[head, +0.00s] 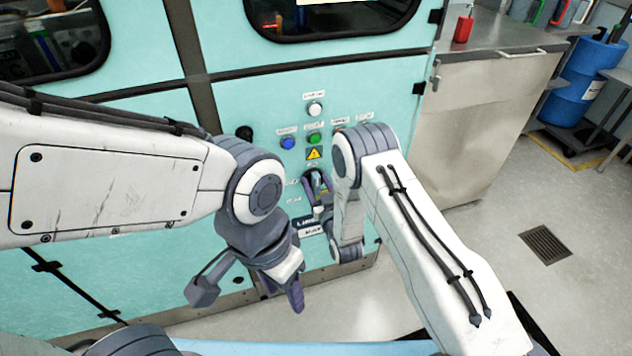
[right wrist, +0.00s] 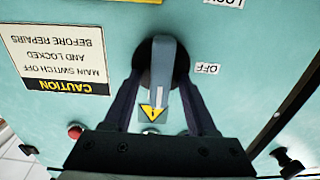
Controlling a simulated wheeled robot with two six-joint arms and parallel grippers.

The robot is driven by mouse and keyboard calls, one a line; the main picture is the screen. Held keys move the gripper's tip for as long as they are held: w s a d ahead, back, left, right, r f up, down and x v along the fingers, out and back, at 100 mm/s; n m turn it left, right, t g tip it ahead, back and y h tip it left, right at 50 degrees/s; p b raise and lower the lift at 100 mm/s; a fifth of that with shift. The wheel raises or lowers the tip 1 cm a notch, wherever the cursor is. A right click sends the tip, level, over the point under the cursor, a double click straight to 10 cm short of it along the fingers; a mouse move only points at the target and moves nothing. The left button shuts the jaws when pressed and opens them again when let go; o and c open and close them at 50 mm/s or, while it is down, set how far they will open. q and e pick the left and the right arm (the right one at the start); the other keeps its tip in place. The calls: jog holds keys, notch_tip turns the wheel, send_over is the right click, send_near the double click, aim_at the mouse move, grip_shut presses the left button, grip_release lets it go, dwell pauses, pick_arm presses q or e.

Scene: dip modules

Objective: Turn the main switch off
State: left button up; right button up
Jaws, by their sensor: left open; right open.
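The main switch is on the teal cabinet front. In the right wrist view its grey handle (right wrist: 165,75) points down the picture from a dark round base, with the OFF label (right wrist: 207,68) to its right. The handle is not turned toward that label. My right gripper (right wrist: 160,112) is open, with one dark finger on each side of the handle; I cannot tell whether either touches it. In the head view the right gripper (head: 318,188) is at the switch, which it partly hides. My left gripper (head: 290,288) hangs low in front of the cabinet, open and apart from the switch.
Above the switch are a white lamp (head: 315,109), a blue button (head: 288,142), a green button (head: 314,138) and a yellow warning triangle (head: 313,154). A caution sign (right wrist: 62,60) is beside the switch. A metal counter (head: 490,120) and blue drum (head: 585,85) stand right.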

grip_shut()
jog(key=shift+n, duration=0.3)
jog(key=n, duration=0.1)
jog(key=n+b, duration=0.1)
jog(key=n, duration=0.1)
jog(key=shift+a+f+n+b, duration=0.15)
jog(key=shift+a+n+b, duration=0.1)
jog(key=shift+n+b, duration=0.15)
jog(key=n+b, duration=0.1)
jog(key=n, duration=0.3)
jog(key=shift+a+f, duration=0.1)
jog(key=shift+a, duration=0.1)
jog(key=n+b, duration=0.1)
jog(key=n, duration=0.1)
jog(key=n+b, duration=0.1)
jog(key=n, duration=0.2)
jog(key=shift+s+a+f, duration=0.1)
jog(key=shift+f, duration=0.1)
jog(key=shift+f+n+b, duration=0.2)
jog(key=shift+n+b, duration=0.5)
jog(key=shift+n, duration=1.5)
